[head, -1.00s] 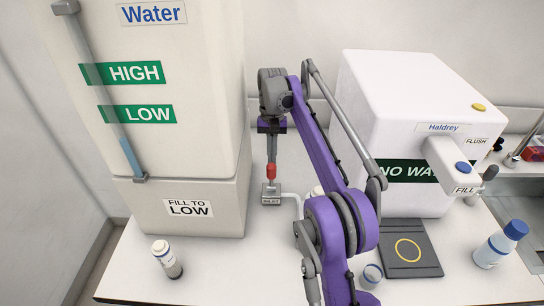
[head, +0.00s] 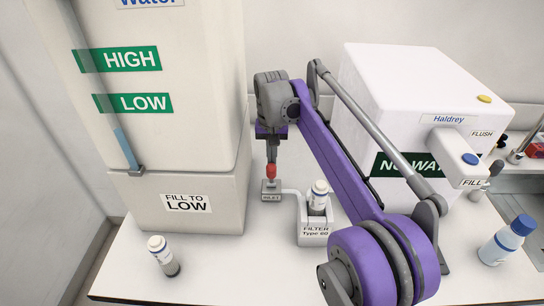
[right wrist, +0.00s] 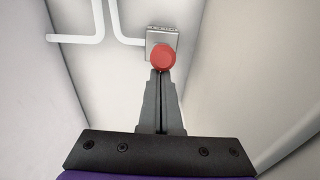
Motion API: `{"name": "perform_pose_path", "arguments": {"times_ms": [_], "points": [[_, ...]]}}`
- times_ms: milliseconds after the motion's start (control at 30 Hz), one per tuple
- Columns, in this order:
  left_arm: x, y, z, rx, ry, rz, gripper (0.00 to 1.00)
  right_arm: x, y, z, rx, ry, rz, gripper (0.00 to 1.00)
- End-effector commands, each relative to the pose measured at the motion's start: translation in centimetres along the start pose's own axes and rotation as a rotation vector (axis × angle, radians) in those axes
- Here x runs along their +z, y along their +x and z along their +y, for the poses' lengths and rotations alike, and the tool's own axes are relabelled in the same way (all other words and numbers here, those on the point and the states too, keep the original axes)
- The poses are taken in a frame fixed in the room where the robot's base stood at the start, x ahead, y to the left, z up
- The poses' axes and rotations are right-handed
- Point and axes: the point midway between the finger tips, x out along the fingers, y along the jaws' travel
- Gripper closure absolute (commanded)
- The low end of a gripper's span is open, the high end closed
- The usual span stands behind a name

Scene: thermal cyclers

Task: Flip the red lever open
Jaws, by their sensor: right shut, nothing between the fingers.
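The red lever (head: 271,170) stands on a small grey block labelled INLET (head: 271,196), between the tall water tank and the white machine. In the right wrist view the lever's round red end (right wrist: 163,57) shows just beyond my fingertips, with the grey block (right wrist: 163,37) behind it. My right gripper (head: 272,160) points down at the lever from above, its fingers together and empty. In the right wrist view the closed fingertips (right wrist: 161,72) are at or very near the red end; I cannot tell whether they touch. My left gripper is not in view.
The water tank (head: 190,120) stands close on the left, and the white Haldrey machine (head: 420,80) on the right. A filter holder (head: 314,232) with a bottle (head: 319,196) joins the inlet by a pipe. Bottles stand at front left (head: 164,255) and right (head: 507,240).

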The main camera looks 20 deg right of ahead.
Motion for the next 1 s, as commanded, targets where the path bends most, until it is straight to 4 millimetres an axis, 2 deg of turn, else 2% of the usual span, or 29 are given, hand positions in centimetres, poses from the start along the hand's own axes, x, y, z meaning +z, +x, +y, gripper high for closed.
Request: {"name": "perform_pose_path", "arguments": {"times_ms": [33,200,500,1000], "points": [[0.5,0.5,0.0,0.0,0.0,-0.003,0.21,0.8,0.3,0.0,0.0,-0.002,0.037,1.0],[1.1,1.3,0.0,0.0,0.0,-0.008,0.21,2.4,0.3,0.0,0.0,-0.003,0.186,1.0],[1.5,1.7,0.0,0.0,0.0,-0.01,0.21,4.4,0.6,0.0,-0.001,-0.001,0.388,1.0],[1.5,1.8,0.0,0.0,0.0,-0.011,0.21,5.5,1.0,0.0,0.0,0.0,0.38,1.0]]}}
